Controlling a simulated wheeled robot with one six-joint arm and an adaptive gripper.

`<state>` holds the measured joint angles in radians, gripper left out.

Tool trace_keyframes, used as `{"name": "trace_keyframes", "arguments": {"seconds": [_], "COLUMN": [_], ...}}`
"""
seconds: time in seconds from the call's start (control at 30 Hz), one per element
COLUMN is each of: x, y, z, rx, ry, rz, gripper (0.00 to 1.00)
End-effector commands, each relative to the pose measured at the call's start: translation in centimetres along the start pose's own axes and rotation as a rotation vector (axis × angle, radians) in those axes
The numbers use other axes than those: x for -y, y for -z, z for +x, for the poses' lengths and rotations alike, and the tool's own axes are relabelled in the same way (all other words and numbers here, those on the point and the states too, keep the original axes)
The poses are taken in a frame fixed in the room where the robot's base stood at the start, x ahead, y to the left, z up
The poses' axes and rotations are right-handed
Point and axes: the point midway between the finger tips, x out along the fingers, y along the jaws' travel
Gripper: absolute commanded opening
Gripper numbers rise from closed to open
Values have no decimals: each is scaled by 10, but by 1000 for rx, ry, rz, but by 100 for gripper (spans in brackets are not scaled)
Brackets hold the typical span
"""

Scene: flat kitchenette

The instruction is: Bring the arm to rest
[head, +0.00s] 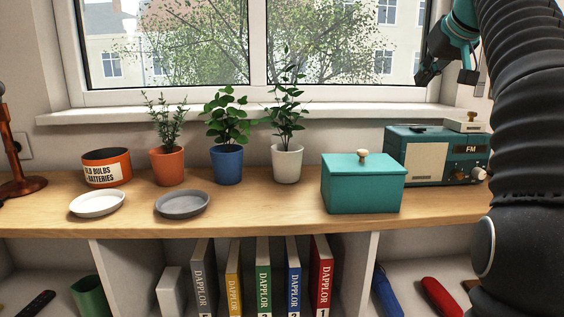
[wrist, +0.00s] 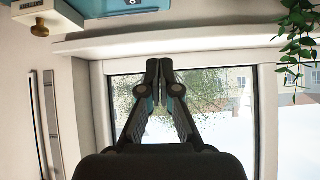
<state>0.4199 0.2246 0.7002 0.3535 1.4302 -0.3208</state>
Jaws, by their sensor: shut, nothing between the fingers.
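My gripper (head: 447,76) is raised in front of the window at the upper right of the head view, above the radio and well clear of the shelf top. In the wrist view my gripper (wrist: 159,64) points up the picture, with its two dark fingertips together and nothing between them. My arm bends down along the right edge of the head view and hides part of the wall and the shelf's right end.
A teal radio (head: 425,165) with a small knobbed box (head: 468,125) on it stands below the gripper. Left of it are a teal lidded box (head: 362,190), three potted plants, two plates (head: 182,204) and an orange tin (head: 106,156). The windowsill (head: 220,113) is bare.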

Motion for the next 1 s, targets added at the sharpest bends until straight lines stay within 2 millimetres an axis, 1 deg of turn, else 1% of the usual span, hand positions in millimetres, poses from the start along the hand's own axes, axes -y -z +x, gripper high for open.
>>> {"name": "trace_keyframes", "arguments": {"seconds": [0.03, 0.17, 0.27, 0.47, 0.6, 0.67, 0.7, 0.77, 0.8, 0.87, 0.9, 0.97, 1.0], "x": [12, 35, 52, 84, 102, 108, 112, 119, 123, 129, 132, 136, 139], "y": [-11, -41, -68, -136, -190, -212, -229, -255, -274, -304, -324, -354, -375], "z": [-2, 0, 1, 5, 9, 11, 12, 14, 15, 17, 19, 22, 24], "rx": [16, 55, 84, 146, 186, 201, 213, 229, 240, 257, 267, 284, 295], "ry": [3, 3, 1, -6, -12, -14, -17, -19, -21, -24, -26, -29, -31], "rz": [8, 31, 44, 58, 61, 60, 59, 55, 53, 47, 43, 35, 30], "gripper": [0, 0, 0, 0, 0, 0, 0, 0, 0, 0, 0, 0, 0]}}
